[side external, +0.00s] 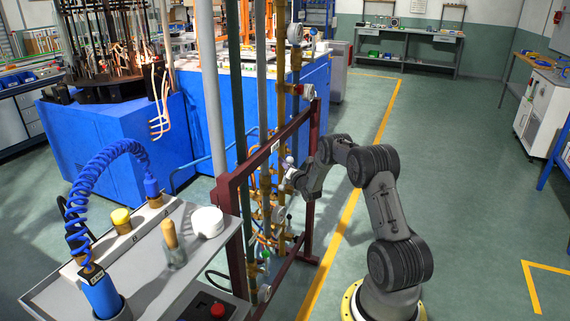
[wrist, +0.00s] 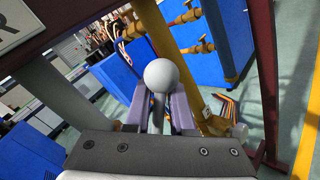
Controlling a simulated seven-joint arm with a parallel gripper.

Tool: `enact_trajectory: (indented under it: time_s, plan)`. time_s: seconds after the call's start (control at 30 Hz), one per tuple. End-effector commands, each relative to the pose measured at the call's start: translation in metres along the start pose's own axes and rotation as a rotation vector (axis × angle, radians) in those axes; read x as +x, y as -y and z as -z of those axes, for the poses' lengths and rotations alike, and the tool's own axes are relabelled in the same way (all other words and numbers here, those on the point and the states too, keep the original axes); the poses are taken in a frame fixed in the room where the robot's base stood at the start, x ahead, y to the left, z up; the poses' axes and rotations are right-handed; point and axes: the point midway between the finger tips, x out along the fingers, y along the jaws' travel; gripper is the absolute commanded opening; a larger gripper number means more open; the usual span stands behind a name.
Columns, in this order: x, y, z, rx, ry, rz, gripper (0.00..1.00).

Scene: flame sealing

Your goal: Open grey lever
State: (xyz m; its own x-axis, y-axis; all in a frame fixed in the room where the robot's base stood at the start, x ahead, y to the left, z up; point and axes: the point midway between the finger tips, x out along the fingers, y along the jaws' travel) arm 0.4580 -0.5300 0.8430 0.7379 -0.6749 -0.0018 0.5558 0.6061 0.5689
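The grey lever shows in the wrist view as a round grey knob (wrist: 161,75) on a dark stem. In the side external view a small pale knob (side external: 290,159) shows at the pipe stand, beside my gripper (side external: 288,172). In the wrist view the two purple-grey fingers of my gripper (wrist: 160,103) stand apart, one on each side of the stem, just below the knob. The knob covers the fingertips, so I cannot tell whether they touch or grip the lever. The lever's far end and pivot are hidden.
A dark red frame (side external: 225,196) with upright pipes and brass valves (side external: 265,185) stands close around my gripper. A grey cart (side external: 150,285) with a blue coiled hose (side external: 115,150) is at front left. Blue cabinets (side external: 120,140) stand behind. The floor at right is clear.

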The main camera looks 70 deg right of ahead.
Motion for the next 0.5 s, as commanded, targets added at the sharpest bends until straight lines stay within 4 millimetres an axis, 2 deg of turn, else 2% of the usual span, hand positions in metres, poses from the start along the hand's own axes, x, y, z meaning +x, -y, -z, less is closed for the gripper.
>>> enact_trajectory:
  time_s: [0.07,0.5]
  plan:
    - [0.0002,-0.0002,-0.0010,0.000,0.002,0.000,0.00]
    - [0.0008,0.0003,-0.0045,0.001,0.010,0.000,0.00]
